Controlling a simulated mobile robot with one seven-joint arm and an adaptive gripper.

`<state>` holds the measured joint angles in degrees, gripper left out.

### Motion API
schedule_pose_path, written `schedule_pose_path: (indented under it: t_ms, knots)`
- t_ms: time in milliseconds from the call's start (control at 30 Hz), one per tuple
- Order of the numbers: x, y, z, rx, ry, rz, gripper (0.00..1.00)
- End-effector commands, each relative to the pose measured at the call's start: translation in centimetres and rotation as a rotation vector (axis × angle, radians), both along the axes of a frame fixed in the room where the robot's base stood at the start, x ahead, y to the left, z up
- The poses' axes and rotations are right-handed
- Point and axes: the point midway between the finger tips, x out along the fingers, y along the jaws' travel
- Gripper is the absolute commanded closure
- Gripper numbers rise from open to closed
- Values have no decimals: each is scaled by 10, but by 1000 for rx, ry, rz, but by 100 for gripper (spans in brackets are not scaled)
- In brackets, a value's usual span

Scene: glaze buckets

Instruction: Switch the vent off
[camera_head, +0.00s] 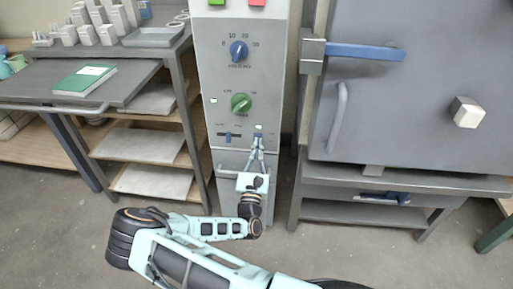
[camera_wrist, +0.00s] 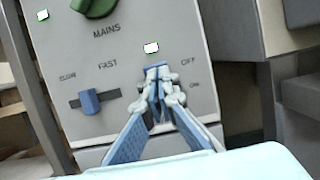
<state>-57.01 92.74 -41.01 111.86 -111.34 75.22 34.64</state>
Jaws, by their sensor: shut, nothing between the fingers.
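The grey control panel (camera_head: 222,78) stands in the middle of the head view. A small switch with a blue part (camera_wrist: 158,71) sits at its lower right, beside the words OFF above and ON below in the wrist view. A pale indicator (camera_wrist: 151,48) is just above it. My gripper (camera_wrist: 160,90) is shut and empty, with its fingertips right at the switch and covering most of it. I cannot tell whether they touch it or which way it is set. In the head view my gripper (camera_head: 257,142) reaches up to the panel's lower right.
A blue SLOW/FAST slider (camera_wrist: 90,101) sits left of the fingers. The green MAINS knob (camera_head: 241,103) and a blue dial (camera_head: 238,51) are above. A bar handle (camera_head: 228,170) lies below. A grey kiln-like cabinet (camera_head: 400,120) stands right, a shelf rack (camera_head: 143,143) left.

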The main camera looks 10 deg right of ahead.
Motion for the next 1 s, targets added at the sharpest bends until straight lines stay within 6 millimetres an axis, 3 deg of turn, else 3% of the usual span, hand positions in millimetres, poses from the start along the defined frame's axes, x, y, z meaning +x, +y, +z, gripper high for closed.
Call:
schedule_pose_path:
  t_ms: [767, 1000]
  knots:
    - [8, -3, 14, 33, 105, 0, 100]
    - [9, -2, 6, 34, 106, 1, 100]
